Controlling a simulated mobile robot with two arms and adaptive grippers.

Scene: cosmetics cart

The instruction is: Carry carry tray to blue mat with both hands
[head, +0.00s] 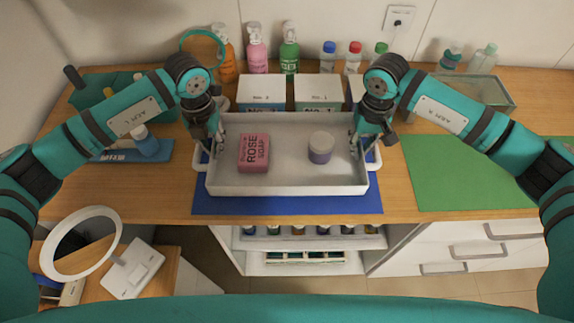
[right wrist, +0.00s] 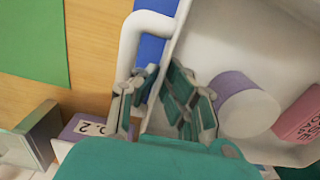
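The carry tray (head: 290,185) is a white rectangular tray with a handle at each short side. It is level over the blue mat (head: 287,205), whose front and side edges show around it. I cannot tell whether it touches the mat. A pink rose soap (head: 254,153) and a purple jar with a white lid (head: 320,148) stand in it. My left gripper (head: 214,146) is at the tray's left wall by the handle and appears shut on it. My right gripper (head: 364,144) is at the right wall; the right wrist view shows its fingers (right wrist: 160,80) either side of that wall.
Numbered boxes (head: 262,90) and several bottles (head: 289,48) stand behind the tray. A green mat (head: 470,170) lies clear at the right, with a glass-walled box (head: 480,92) behind it. A round mirror (head: 82,245) is at lower left.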

